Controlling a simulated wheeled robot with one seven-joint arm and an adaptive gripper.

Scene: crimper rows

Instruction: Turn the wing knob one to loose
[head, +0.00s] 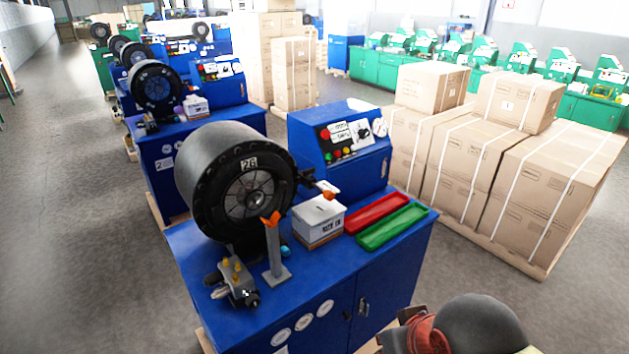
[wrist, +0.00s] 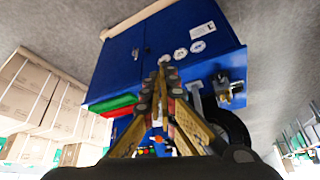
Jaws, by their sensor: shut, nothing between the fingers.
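An orange wing knob (head: 270,219) sits on top of a grey post on the blue crimper bench, in front of the big black crimper head (head: 240,190). A second orange knob (head: 328,194) sticks out at the right of the crimper head. I cannot tell which one is knob one. My gripper (wrist: 163,66) is shut and empty in the wrist view, pointing toward the blue cabinet front. It is apart from both knobs. In the head view only part of my arm shows at the bottom right.
The bench top carries a white box (head: 318,221), a red tray (head: 376,213), a green tray (head: 392,227) and a valve block (head: 238,285). A control panel (head: 335,145) stands behind. Strapped cartons (head: 530,190) stand at right. The floor at left is clear.

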